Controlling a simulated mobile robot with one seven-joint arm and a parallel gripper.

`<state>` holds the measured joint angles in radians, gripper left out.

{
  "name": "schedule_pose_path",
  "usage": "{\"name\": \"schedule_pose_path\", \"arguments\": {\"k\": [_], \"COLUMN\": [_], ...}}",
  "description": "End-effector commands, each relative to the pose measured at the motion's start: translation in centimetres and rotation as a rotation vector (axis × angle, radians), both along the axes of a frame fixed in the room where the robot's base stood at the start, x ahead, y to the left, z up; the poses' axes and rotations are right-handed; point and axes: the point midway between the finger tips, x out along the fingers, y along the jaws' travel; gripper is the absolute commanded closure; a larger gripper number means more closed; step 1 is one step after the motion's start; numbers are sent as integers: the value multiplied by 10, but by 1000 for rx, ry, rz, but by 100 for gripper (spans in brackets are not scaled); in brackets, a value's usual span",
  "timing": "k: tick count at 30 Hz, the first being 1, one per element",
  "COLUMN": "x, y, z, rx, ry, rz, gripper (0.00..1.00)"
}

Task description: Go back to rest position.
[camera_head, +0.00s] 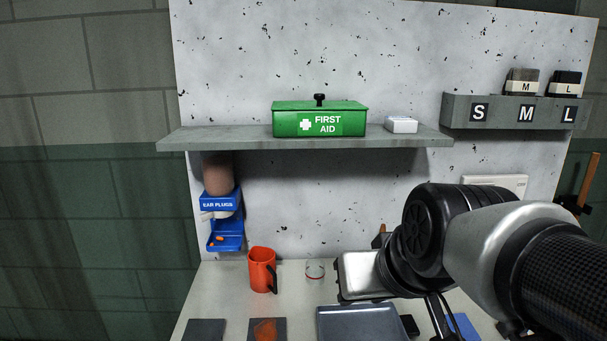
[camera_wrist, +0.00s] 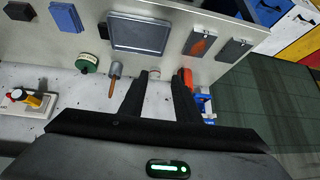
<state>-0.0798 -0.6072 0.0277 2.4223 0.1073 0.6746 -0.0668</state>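My gripper (camera_wrist: 164,75) shows in the wrist view as two dark fingers with a clear gap between their tips. It is open, and nothing is held between the fingers. The worktop (camera_head: 220,290) lies beyond the fingertips. In the head view my arm reaches in from the right and its bulk hides the fingertips. The red mug (camera_head: 261,270) stands on the worktop at left, apart from my arm. It also shows just right of the fingertips in the wrist view (camera_wrist: 187,77).
A shelf (camera_head: 400,141) with a green first aid box (camera_head: 290,124) and a small white box (camera_head: 401,124) overhangs the worktop. An ear plug dispenser (camera_head: 221,204) hangs at left. A grey tray (camera_head: 360,323) lies at the front. A size-labelled ledge (camera_head: 502,112) is at right.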

Motion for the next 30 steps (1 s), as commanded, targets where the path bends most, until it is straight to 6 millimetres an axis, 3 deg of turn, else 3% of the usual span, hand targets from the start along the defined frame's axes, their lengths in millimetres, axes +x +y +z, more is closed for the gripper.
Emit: {"name": "schedule_pose_path", "arguments": {"k": [1, 5, 6, 12, 18, 22, 30], "x": [-20, -70, -75, -72, -72, -72, -71], "y": [-17, -52, -55, -52, -51, -51, -51], "z": [-7, -26, -10, 53, 101, 112, 110], "rx": [-16, -55, -61, -59, -59, -58, -59], "ry": [38, 148, 164, 162, 161, 160, 160], "rz": [-38, -129, -138, -128, -127, -126, -126], "gripper": [70, 70, 70, 70, 70, 70, 70]}}
